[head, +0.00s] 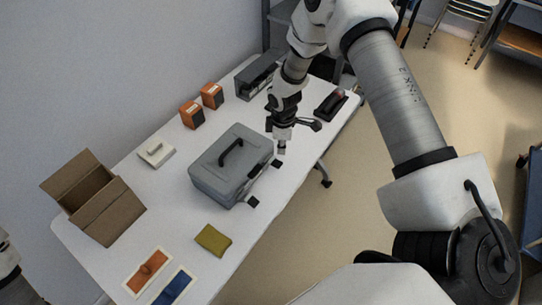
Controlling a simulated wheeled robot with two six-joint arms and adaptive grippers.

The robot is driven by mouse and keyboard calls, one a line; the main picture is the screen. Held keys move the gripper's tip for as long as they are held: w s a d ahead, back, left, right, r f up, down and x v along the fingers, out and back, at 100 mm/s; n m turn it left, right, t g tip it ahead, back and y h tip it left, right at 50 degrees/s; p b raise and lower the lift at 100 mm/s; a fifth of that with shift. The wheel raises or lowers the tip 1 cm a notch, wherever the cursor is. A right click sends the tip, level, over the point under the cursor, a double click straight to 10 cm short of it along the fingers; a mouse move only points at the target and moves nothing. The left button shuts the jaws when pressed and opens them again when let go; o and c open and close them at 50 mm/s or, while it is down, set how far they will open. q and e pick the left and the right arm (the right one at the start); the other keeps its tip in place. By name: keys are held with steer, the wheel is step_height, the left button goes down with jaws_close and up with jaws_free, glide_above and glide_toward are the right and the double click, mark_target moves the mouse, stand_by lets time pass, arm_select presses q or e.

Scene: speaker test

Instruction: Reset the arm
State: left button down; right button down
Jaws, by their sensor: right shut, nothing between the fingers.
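My right arm comes in from the right and reaches over the table. My right gripper (281,149) points down, shut and empty, by the back right corner of a grey case (212,181) with a black handle. I cannot tell whether it touches the case. A bit of my left arm (7,270) shows at the left edge; its gripper is out of view.
The white table (180,213) also holds an open cardboard box (112,213), two orange boxes (191,115), a white block (156,152), a dark grey unit (257,78), a black device (331,104), a yellow-green cloth (213,240), and orange (147,269) and blue (174,289) pieces.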

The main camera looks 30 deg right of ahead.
steer(key=shift+f, duration=0.1)
steer(key=shift+g, duration=0.9)
steer(key=s+f+b, duration=0.1)
steer(key=s+f, duration=0.1)
steer(key=s+a+f+b, duration=0.1)
steer(key=s+f, duration=0.1)
steer(key=f, duration=0.1)
steer(key=s+a+f+b, duration=0.1)
steer(key=s+f, duration=0.1)
steer(key=shift+s+a+f, duration=0.15)
steer(key=shift+s+f, duration=0.05)
steer(key=shift+f, duration=0.1)
steer(key=s+a+f+m+t+b, duration=0.1)
steer(key=s+m, duration=0.4)
steer(key=s, duration=0.5)
steer(key=s+a+f+m+b, duration=0.3)
steer(key=s+a+f+m, duration=0.2)
steer(key=s, duration=0.5)
steer(key=shift+a+m+t, duration=0.4)
steer(key=shift+a+m, duration=0.05)
steer(key=shift+m, duration=0.15)
steer(key=shift+r, duration=0.1)
